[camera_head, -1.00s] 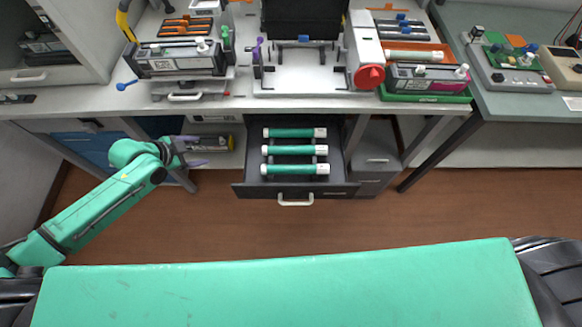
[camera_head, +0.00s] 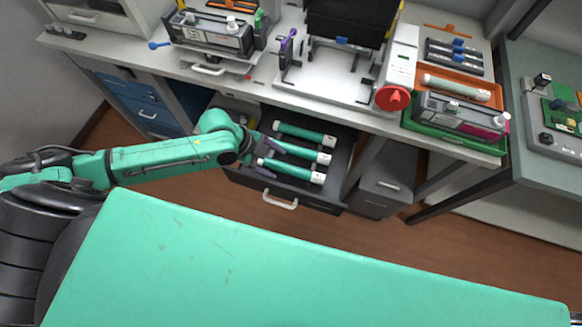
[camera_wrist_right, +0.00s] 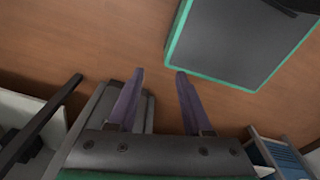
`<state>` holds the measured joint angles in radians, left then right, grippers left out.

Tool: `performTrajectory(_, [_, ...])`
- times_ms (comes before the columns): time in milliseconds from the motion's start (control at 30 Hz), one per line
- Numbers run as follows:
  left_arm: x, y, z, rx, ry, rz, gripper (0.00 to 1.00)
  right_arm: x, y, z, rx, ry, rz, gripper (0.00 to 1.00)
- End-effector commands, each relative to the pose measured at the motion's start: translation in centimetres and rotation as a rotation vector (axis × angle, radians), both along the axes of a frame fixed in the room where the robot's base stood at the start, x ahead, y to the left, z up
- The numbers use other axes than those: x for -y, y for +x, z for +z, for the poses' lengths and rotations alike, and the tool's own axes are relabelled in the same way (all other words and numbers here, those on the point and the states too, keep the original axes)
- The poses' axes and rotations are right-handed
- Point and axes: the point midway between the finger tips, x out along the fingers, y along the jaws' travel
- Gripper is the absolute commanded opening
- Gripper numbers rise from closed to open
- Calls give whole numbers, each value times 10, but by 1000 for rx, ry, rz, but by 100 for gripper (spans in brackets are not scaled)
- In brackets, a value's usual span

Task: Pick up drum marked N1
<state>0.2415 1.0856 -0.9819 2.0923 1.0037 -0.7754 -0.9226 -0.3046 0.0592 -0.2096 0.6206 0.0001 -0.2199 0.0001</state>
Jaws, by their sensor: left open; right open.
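Three green drums with white end caps lie side by side in an open dark drawer (camera_head: 240,177): the far drum (camera_head: 305,134), the middle drum (camera_head: 310,154) and the near drum (camera_head: 290,171). Their end labels are too small to read, so I cannot tell which is N1. My left gripper (camera_head: 272,158) is open at the left ends of the middle and near drums. One purple finger partly covers the middle drum's left end; contact is unclear. My right gripper (camera_wrist_right: 158,74) shows in the right wrist view, open and empty, with brown floor beyond its fingertips.
The workbench (camera_head: 270,93) stands above and behind the drawer. It bears a cartridge unit (camera_head: 212,34), a white fixture with a red knob (camera_head: 393,98) and an orange tray (camera_head: 470,91). A grey cabinet (camera_head: 384,185) stands right of the drawer. Brown floor (camera_head: 365,235) is open in front.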

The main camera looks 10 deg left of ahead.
Motion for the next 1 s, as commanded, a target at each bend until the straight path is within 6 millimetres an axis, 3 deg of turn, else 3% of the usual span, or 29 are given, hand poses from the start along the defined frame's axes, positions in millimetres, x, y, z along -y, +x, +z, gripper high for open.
performTrajectory(400, [33, 11, -50, 1, -1, 0, 79, 26, 3, 16, 5, -36, -3, 50])
performTrajectory(600, [33, 11, -53, 1, 1, 0, 79, 20, 3, 15, 5, -27, -5, 50])
performTrajectory(667, [33, 11, -53, 1, 1, 0, 59, 17, 3, 15, 4, -24, -5, 50])
performTrajectory(800, [33, 11, -53, 1, 1, 0, 6, 12, 3, 14, 5, -16, -6, 50])
performTrajectory(833, [33, 11, -53, 1, 1, 0, 0, 11, 3, 14, 4, -15, -5, 50])
performTrajectory(1000, [33, 11, -52, 1, 0, 0, 0, 11, 3, 14, 4, -15, -3, 50])
